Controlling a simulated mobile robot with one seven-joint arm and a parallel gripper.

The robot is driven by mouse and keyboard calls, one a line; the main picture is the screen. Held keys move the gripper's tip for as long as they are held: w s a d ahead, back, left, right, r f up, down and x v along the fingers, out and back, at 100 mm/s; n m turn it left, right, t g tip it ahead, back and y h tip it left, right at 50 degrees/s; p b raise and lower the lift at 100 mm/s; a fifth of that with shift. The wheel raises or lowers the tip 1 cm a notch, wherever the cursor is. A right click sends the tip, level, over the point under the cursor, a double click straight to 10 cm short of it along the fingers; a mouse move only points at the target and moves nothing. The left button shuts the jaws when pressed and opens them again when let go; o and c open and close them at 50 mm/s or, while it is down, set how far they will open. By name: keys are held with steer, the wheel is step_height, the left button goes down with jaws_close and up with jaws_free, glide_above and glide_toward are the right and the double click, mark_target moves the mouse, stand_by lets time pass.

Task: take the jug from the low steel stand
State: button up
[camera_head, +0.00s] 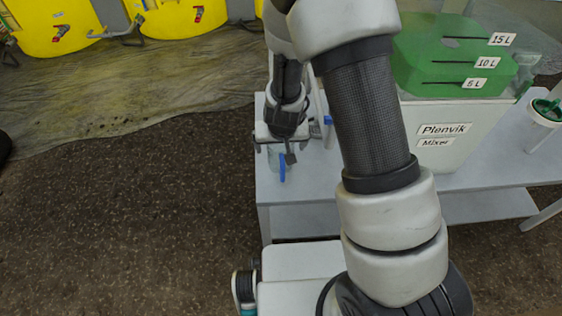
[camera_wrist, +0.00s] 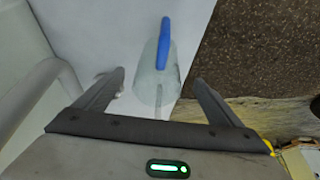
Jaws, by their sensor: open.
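The jug is a clear, see-through vessel with a blue handle (camera_head: 282,167), standing near the left edge of the low grey steel stand (camera_head: 300,189). In the head view my gripper (camera_head: 275,150) is above it and hides much of its body. In the wrist view the jug (camera_wrist: 147,88) lies between and beyond my two fingers (camera_wrist: 159,77), with its blue handle pointing toward the top of the picture. The fingers are spread apart and hold nothing. The stand's pale top (camera_wrist: 110,30) shows beside the jug.
A mixer tank (camera_head: 440,120) with green contents stands on the stand to the right. A white container with a green lid (camera_head: 545,112) is at the far right. A small blue item (camera_head: 328,120) shows behind my gripper. Yellow tanks (camera_head: 180,18) stand at the back left; open floor lies left.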

steer(key=b+x, duration=0.1)
steer(key=x, duration=0.3)
steer(key=b+x, duration=0.1)
steer(key=x, duration=0.2)
steer(key=shift+w+d+f, duration=0.1)
steer(key=shift+w+f, duration=0.15)
steer(key=shift+w, duration=0.15)
steer(key=shift+r, duration=0.1)
steer(key=c, duration=1.2)
steer(key=shift+o, duration=0.2)
